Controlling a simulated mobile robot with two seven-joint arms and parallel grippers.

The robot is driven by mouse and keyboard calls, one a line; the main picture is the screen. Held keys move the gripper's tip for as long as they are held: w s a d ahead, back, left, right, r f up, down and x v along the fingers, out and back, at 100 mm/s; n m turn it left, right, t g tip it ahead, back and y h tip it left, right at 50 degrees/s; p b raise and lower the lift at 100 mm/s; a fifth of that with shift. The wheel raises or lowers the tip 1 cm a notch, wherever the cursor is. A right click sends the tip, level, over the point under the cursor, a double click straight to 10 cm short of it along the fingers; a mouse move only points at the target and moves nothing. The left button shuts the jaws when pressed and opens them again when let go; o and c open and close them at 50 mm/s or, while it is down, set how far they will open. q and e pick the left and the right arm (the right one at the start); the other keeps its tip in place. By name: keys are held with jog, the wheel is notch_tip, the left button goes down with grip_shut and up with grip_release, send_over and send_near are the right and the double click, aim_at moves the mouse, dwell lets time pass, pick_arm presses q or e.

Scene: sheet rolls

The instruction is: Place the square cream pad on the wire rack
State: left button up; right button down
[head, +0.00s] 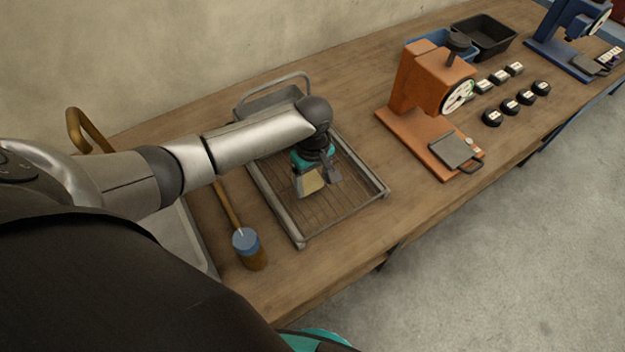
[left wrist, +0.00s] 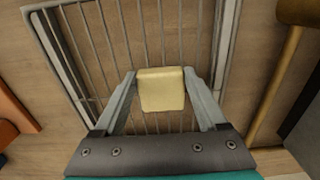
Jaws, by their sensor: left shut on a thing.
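The square cream pad (head: 311,182) is between the fingers of my left gripper (head: 316,184), which is shut on it. In the left wrist view, the pad (left wrist: 161,89) sits between the two fingertips, with the rack's wires behind it. The wire rack (head: 375,190) is a grey metal frame with thin wires on the wooden bench. The gripper and pad are over the rack's inner area. I cannot tell whether the pad touches the wires. My right gripper is not in view.
A blue-topped brown mallet-like tool (head: 247,247) lies left of the rack, near a metal tray (head: 180,235). An orange press (head: 425,85) stands to the right. Black round pieces (head: 510,105) and a black bin (head: 485,35) are farther right.

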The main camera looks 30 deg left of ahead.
aim_at(313, 185)
pick_arm(q)
jog(key=o, duration=1.4)
jog(key=shift+f, duration=0.1)
jog(key=shift+c, duration=0.2)
notch_tip(313, 185, up, 12)
jog(key=p, duration=0.2)
jog(key=shift+r+p, duration=0.2)
jog(key=shift+p, duration=0.2)
